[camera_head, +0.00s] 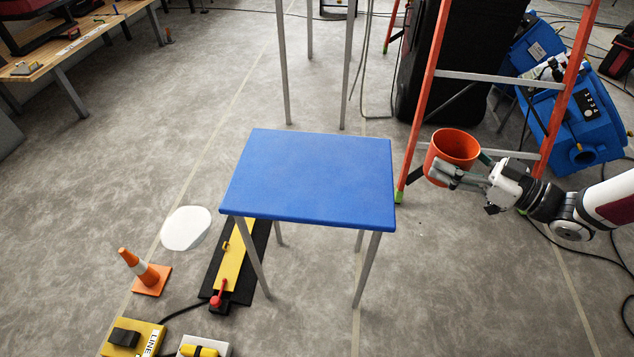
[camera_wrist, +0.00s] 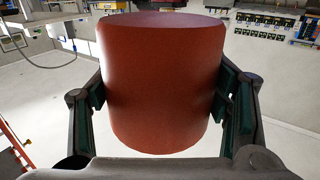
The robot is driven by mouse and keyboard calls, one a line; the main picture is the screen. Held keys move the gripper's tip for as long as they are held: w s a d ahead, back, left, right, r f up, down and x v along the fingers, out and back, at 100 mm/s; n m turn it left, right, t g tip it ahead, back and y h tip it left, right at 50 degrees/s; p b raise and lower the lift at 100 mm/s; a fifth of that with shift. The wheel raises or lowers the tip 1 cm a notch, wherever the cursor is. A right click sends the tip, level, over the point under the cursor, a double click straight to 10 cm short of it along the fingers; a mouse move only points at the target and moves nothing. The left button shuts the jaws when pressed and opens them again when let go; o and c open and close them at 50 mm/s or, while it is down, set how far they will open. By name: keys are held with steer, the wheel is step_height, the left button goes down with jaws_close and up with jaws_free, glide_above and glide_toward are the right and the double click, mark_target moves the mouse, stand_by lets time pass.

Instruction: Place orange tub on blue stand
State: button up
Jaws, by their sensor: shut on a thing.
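The orange tub (camera_head: 456,143) is held in my gripper (camera_head: 462,172) to the right of the blue stand. It looks upright, with its open top showing in the head view. In the wrist view the tub (camera_wrist: 162,85) fills the middle, with a finger pressed against each side. The blue stand (camera_head: 310,175) is a flat-topped table on thin grey legs in the middle of the head view. Its top is bare. The tub is apart from the stand, off its right edge.
An orange ladder (camera_head: 424,85) stands close behind the tub. Blue machines (camera_head: 575,125) are at the right. A traffic cone (camera_head: 145,272), a white disc (camera_head: 186,228) and a yellow-and-black device (camera_head: 232,265) lie at the left of the stand. A workbench (camera_head: 70,40) is at the far left.

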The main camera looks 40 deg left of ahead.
mark_target(427, 168)
steer(key=f+g, duration=0.1)
steer(key=s+f+n+b, duration=0.1)
steer(key=f+g+b, duration=0.1)
steer(key=shift+s+f+n+g, duration=0.1)
steer(key=shift+s+n+g, duration=0.15)
steer(key=shift+n+g, duration=0.05)
steer(key=shift+s+a+f, duration=0.1)
steer(key=shift+s+a, duration=0.05)
steer(key=s+a+b, duration=0.1)
steer(key=a, duration=0.3)
steer(key=s+a+f+b, duration=0.1)
steer(key=s+a+b, duration=0.1)
steer(key=a, duration=0.3)
steer(key=s+a+b, duration=0.1)
steer(key=s+a, duration=0.1)
steer(key=a, duration=0.3)
steer(key=shift+s+f, duration=0.1)
steer(key=shift+f, duration=0.05)
steer(key=shift+s+a+f+b, duration=0.1)
steer(key=shift+a+f+b, duration=0.1)
steer(key=shift+f+b, duration=0.6)
steer(key=shift+a+f+b, duration=0.2)
steer(key=shift+f+b, duration=0.3)
steer(key=shift+f, duration=0.45)
steer(key=shift+f, duration=0.15)
steer(key=o, duration=1.2)
steer(key=shift+c, duration=0.2)
